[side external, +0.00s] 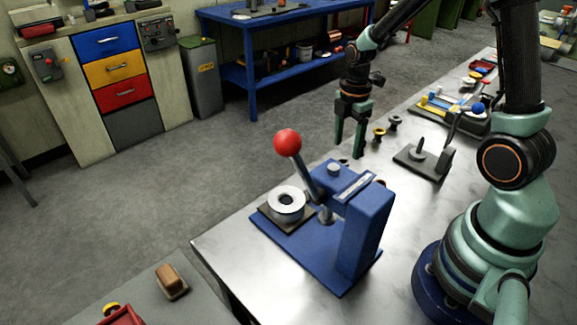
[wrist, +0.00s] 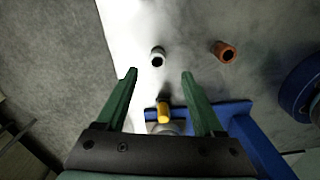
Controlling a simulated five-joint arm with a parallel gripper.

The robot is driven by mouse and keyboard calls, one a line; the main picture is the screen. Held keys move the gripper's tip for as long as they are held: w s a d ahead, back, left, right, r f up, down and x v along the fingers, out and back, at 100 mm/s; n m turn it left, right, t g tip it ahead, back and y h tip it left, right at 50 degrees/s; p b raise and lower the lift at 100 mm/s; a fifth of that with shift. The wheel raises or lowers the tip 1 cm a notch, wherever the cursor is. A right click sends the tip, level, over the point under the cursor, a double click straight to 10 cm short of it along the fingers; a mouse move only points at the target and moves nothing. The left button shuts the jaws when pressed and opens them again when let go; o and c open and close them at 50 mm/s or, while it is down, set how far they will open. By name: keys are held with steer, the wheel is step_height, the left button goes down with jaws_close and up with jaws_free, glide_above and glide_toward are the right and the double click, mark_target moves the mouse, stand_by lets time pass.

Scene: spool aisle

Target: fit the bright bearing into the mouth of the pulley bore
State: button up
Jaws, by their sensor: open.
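The white pulley (side external: 288,214) lies flat on the dark plate of a blue press (side external: 368,225), with its dark bore facing up. In the wrist view a bright ring (wrist: 158,51), which looks like the bearing, stands on the metal bench with its hole up. It is just beyond my fingertips, roughly centred between them, and not held. In the side view it is too small or hidden to tell for sure. My gripper (side external: 348,151) points down behind the press, its green fingers apart and empty; it also shows in the wrist view (wrist: 158,76).
A copper-coloured ring (wrist: 226,54) stands right of the bright one. A yellow piece (wrist: 163,112) shows between my fingers, nearer the press. The press lever's red ball (side external: 287,142) rises left of my gripper. A dark fixture (side external: 420,160) stands farther right.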

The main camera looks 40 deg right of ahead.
mark_target(344, 161)
steer(key=shift+w+d+f, duration=0.1)
steer(key=shift+f, duration=1.2)
steer(key=shift+w+f, duration=0.1)
steer(key=shift+f, duration=1.2)
jaws_close()
